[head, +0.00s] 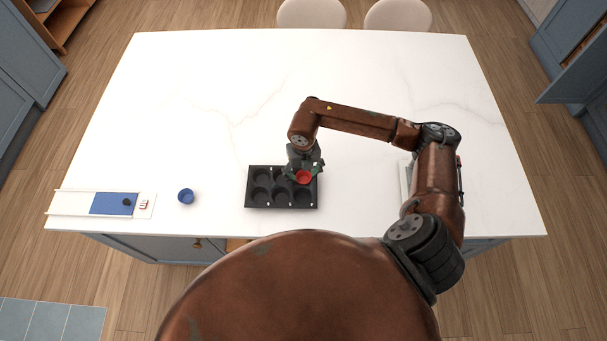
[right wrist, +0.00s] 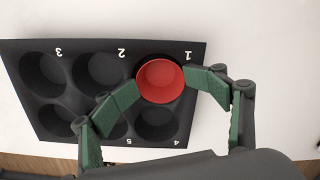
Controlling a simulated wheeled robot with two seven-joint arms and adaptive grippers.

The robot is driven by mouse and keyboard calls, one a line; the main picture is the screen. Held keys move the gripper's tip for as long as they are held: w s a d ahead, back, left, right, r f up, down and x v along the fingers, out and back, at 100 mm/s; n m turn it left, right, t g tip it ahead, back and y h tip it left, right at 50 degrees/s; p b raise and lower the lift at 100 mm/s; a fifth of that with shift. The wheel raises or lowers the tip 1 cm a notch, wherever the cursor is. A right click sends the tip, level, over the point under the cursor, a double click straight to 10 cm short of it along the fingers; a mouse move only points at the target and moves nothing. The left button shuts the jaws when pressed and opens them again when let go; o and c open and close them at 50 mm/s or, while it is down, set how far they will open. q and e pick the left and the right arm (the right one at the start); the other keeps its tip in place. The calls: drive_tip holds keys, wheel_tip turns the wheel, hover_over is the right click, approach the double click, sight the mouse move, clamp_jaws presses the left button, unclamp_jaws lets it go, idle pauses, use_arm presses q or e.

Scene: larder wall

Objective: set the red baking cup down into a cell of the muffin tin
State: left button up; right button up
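The red baking cup (head: 303,177) is at the back right cell of the dark muffin tin (head: 283,207). In the right wrist view the cup (right wrist: 160,82) is upright, over the cell marked 1 of the tin (right wrist: 75,50), and hides most of that cell. My right gripper (head: 304,168) has its green fingertips on two opposite sides of the cup, as the right wrist view shows (right wrist: 161,82). I cannot tell whether the cup's base touches the cell. The other cells look empty. My left gripper is out of view.
A blue cup (head: 186,196) stands left of the tin. A white and blue board (head: 75,203) with small items lies at the table's left edge. A pale flat object (head: 405,180) is partly hidden behind my right arm. The back of the white table (head: 230,80) is clear.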

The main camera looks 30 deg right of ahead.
drive_tip(key=shift+r, duration=0.4)
wheel_tip(320, 180, up, 11)
drive_tip(key=shift+r, duration=0.15)
